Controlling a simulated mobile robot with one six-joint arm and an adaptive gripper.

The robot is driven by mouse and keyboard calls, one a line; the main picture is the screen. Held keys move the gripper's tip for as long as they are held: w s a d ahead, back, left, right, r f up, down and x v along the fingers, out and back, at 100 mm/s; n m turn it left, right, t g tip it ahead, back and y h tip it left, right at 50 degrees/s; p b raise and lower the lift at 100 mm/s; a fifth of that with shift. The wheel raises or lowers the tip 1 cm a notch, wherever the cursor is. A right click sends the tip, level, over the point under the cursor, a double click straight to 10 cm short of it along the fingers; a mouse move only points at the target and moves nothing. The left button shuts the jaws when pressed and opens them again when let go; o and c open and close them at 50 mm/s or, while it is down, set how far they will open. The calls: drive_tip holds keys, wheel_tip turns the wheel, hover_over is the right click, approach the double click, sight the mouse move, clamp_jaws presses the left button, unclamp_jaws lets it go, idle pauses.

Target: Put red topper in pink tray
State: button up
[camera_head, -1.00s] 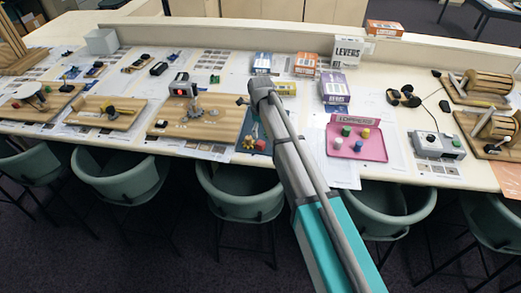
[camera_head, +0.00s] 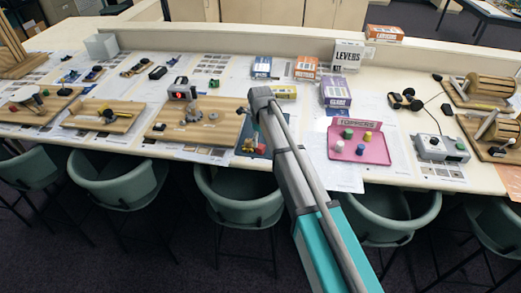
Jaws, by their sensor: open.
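The pink tray (camera_head: 382,157) stands on the table right of my arm, with a sign reading "TOPPERS" along its back. Green (camera_head: 348,133), yellow (camera_head: 367,137), white (camera_head: 339,146) and blue (camera_head: 360,149) toppers stand in it. My gripper (camera_head: 248,116) hangs at the far end of my arm, left of the tray, above the right edge of a wooden board and a dark blue mat (camera_head: 262,151). It is open, small in view and partly hidden by my own wrist. Small yellowish items (camera_head: 249,146) sit on the mat.
Boxes, including the Levers kit (camera_head: 347,55) and a purple box (camera_head: 335,92), stand behind the tray. A grey device (camera_head: 441,147) is to its right. Wooden boards with parts (camera_head: 205,130) lie to the left. Green chairs (camera_head: 240,200) line the front edge.

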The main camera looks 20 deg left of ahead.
sight(260, 146)
drive_tip(key=shift+f+b, duration=2.55)
drive_tip(key=shift+f, duration=0.05)
drive_tip(key=c, duration=1.1)
drive_tip(key=shift+o, duration=0.2)
drive_tip(key=shift+r, duration=0.15)
drive_tip(key=shift+r+p, duration=0.95)
drive_tip(key=shift+p, duration=0.2)
drive_tip(key=s+d+r+p, duration=0.8)
drive_tip(key=s+r+p, duration=0.2)
drive_tip(key=s, duration=0.1)
drive_tip(key=shift+s+r+p, duration=0.3)
drive_tip(key=shift+r+p, duration=0.1)
